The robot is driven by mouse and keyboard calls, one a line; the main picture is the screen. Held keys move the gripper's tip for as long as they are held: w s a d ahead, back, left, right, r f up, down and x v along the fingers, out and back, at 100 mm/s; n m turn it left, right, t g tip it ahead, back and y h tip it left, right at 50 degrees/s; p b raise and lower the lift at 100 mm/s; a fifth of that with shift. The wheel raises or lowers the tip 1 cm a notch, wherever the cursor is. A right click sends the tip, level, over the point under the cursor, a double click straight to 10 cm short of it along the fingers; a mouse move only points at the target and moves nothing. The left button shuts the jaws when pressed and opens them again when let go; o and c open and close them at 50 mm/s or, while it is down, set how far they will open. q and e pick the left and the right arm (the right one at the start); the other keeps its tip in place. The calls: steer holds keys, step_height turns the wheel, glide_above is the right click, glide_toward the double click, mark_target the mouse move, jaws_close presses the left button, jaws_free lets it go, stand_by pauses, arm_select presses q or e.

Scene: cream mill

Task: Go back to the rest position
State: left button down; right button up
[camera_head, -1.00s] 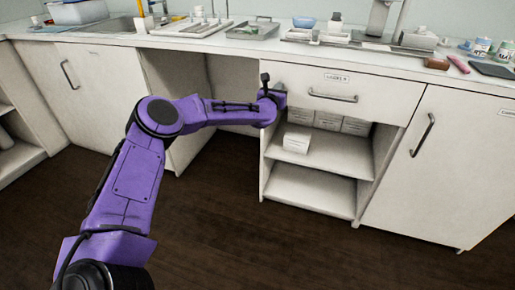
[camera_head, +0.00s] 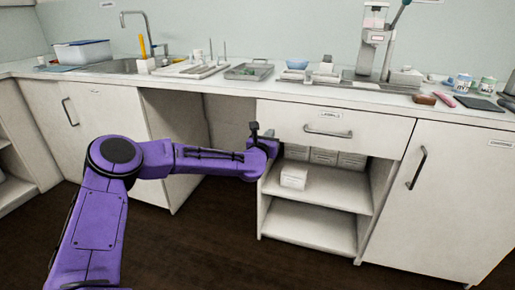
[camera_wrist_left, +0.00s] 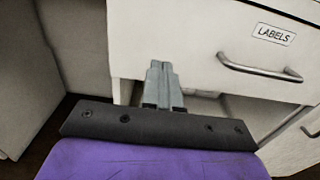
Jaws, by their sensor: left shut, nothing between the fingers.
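My left arm is purple and comes in from the lower left in the head view. My left gripper (camera_head: 274,146) is at its far end, in front of the left edge of the cabinet below the drawer front. In the left wrist view the gripper's grey fingers (camera_wrist_left: 163,85) are together with nothing between them, pointing at the cabinet's drawer front. Whether they touch the cabinet cannot be told. My right gripper is not in view.
A labels drawer (camera_head: 335,128) is shut above an open shelf holding several white boxes (camera_head: 294,176). A cupboard door (camera_head: 450,190) is at the right. The counter (camera_head: 215,83) holds trays, a sink and a dispenser. The dark floor (camera_head: 205,245) in front is clear.

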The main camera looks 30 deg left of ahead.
arm_select(q)
steer(key=v, duration=0.5)
steer(key=shift+s+f, duration=0.2)
steer(key=shift+s, duration=0.1)
